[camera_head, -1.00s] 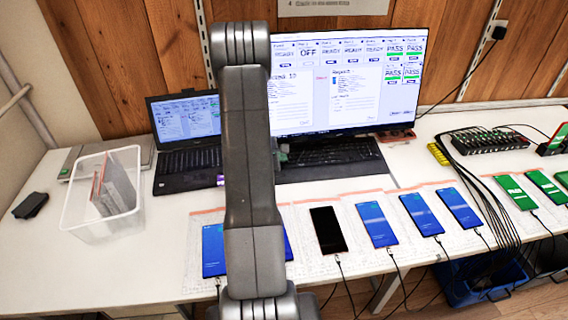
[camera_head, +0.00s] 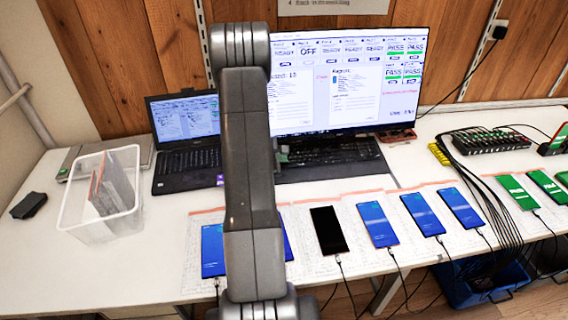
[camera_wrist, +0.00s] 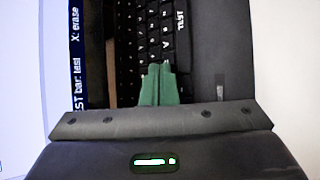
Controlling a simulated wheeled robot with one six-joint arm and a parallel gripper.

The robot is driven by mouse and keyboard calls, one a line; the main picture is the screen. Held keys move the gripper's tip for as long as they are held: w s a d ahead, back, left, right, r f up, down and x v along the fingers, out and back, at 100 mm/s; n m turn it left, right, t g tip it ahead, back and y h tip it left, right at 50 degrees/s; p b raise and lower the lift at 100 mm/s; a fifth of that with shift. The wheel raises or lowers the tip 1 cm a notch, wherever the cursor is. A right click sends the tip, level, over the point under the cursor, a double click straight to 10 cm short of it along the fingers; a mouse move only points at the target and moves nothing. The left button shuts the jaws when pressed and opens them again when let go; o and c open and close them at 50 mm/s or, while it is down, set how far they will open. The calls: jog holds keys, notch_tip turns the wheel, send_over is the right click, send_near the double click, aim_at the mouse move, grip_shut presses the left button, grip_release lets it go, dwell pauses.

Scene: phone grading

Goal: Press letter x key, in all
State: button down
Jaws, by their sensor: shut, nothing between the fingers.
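A black keyboard (camera_head: 335,152) lies in front of the large monitor. In the wrist view its keys (camera_wrist: 150,35) run up the middle, too blurred to pick out the letter x for certain. My gripper (camera_wrist: 159,72) shows there with its green fingers shut together and empty, their tips over the near end of the key rows. I cannot tell whether they touch a key. In the head view my arm hides most of the gripper and the keyboard's left end. The monitor (camera_head: 345,85) shows status tiles reading READY, OFF and PASS.
A laptop (camera_head: 187,160) stands left of my arm, and a clear bin (camera_head: 75,215) holds grey items. Several cabled phones line the front edge, one with a black screen (camera_head: 328,230). A black hub (camera_head: 490,141) sits at the right.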

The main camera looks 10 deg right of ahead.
dwell(0.6)
jog(key=shift+s+r, duration=0.1)
jog(key=shift+r, duration=0.6)
jog(key=shift+r, duration=0.15)
jog(key=shift+s+r+p, duration=0.15)
jog(key=shift+r+p, duration=0.3)
jog(key=shift+r, duration=0.75)
jog(key=shift+s+r+p, duration=0.15)
jog(key=shift+r+p, duration=0.25)
jog(key=shift+r, duration=0.75)
jog(key=shift+f, duration=0.1)
jog(key=shift+w+f+b, duration=0.1)
jog(key=shift+f+b, duration=0.2)
jog(key=shift+f, duration=0.25)
jog(key=shift+r+p, duration=0.25)
jog(key=shift+p, duration=1)
